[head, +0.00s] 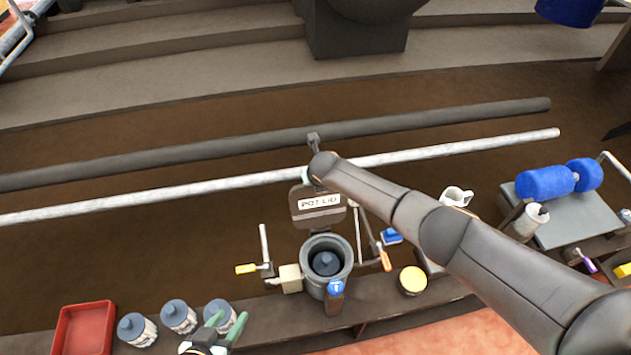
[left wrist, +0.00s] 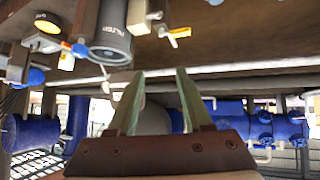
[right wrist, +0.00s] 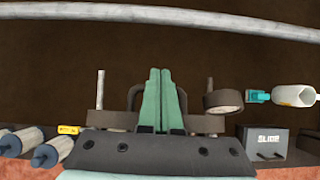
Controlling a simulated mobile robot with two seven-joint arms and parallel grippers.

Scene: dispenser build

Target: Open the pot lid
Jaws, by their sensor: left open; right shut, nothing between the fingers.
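The pot (head: 345,272) stands open at the middle of the bench in the head view, with a dark blue capped thing inside. Its lid (head: 318,220), marked POT LID, stands raised behind the opening. My left gripper (head: 220,332) is open and empty, low at the front, left of the pot.
Several dark-capped bottles (head: 178,318) and a red tray (head: 84,328) are at the left. A yellow-topped round thing (head: 412,280), a white jug (head: 457,196) and blue rollers (head: 545,182) are at the right. A pale rail (head: 150,196) runs behind the bench.

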